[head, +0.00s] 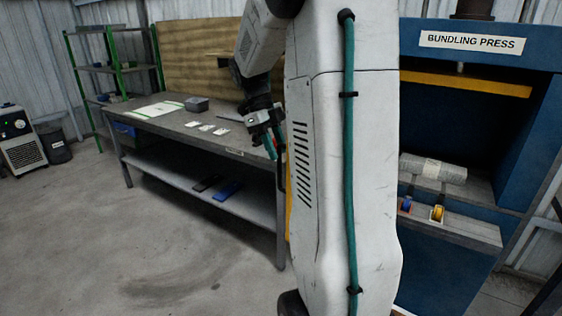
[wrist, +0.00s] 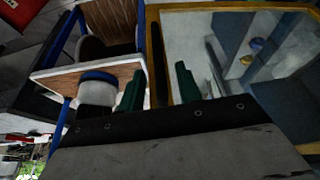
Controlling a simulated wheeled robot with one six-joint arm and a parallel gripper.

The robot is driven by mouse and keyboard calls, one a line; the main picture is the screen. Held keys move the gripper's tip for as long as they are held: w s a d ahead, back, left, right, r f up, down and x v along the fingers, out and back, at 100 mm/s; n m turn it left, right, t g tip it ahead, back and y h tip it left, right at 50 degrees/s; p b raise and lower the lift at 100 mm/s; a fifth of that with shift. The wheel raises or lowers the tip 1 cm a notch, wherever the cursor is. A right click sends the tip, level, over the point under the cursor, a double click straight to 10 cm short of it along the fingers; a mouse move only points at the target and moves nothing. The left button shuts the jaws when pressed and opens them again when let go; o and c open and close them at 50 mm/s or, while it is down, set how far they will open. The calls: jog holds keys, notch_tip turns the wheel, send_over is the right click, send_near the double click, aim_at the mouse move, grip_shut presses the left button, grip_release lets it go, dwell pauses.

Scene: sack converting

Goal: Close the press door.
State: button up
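The press (head: 480,60) is blue, labelled "BUNDLING PRESS", and its front is open at the right of the head view. Its door (wrist: 205,12) shows in the wrist view as a yellow frame around a clear panel, swung open. In the head view my arm hides most of the door; a strip of its yellow edge (head: 289,215) shows. A dark upright handle (wrist: 158,65) runs beside the frame. My gripper (wrist: 158,85) has its green fingers apart, with the handle appearing between or just beyond them; contact cannot be told. In the head view my gripper (head: 274,143) is beside the handle (head: 281,172).
A wrapped bundle (head: 433,169) lies in the press, with blue and yellow rolls on the front ledge (head: 455,228). A workbench (head: 180,122) with small items stands left of my arm. The floor (head: 130,235) in front of it is clear.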

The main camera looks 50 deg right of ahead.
jog(key=shift+x, duration=2.2)
grip_shut()
jog(key=shift+s, duration=0.1)
